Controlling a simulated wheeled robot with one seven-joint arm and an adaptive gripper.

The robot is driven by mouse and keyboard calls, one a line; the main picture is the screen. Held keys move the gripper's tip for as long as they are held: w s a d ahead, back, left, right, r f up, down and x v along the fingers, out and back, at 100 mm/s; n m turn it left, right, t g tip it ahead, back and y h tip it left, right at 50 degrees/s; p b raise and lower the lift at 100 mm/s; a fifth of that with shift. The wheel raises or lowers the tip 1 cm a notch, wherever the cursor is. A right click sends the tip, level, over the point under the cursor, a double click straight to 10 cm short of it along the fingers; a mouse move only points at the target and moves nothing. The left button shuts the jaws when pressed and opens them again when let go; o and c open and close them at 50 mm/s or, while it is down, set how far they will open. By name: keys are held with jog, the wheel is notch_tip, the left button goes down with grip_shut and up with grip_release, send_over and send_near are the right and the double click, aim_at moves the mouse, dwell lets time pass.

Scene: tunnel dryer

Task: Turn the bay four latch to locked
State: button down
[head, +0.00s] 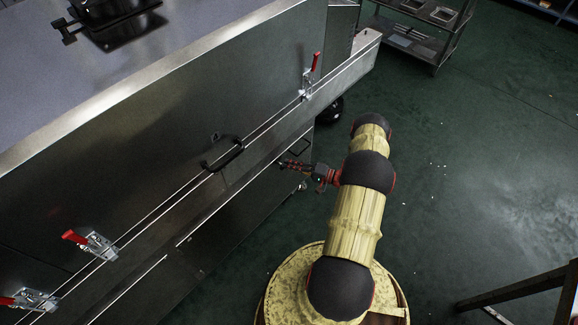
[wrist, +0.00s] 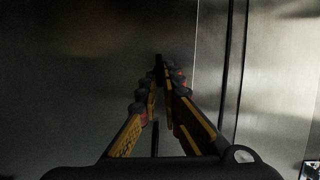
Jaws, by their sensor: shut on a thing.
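My gripper (head: 287,164) is at the lower part of the steel dryer front, below and right of a black handle (head: 226,156). In the wrist view its fingers (wrist: 160,75) run nearly together, shut on a small dark piece (wrist: 158,62) against the metal panel. I cannot tell whether this piece is the bay four latch, as the fingers hide most of it. Red-handled latches sit along the seam: one at upper right (head: 309,77), one at left (head: 93,243) and one at lower left (head: 33,299). No bay number is readable.
The steel dryer front (head: 130,150) fills the left side. A metal rack (head: 425,35) stands at the far top right. A dark frame (head: 525,288) is at lower right. The green floor (head: 480,180) to the right is mostly clear.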

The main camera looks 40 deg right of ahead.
jog(key=shift+f+m, duration=0.15)
jog(key=shift+m, duration=0.35)
jog(key=shift+d, duration=0.1)
jog(key=c, duration=2)
grip_release()
jog(key=v, duration=1.2)
jog(key=shift+f, duration=0.3)
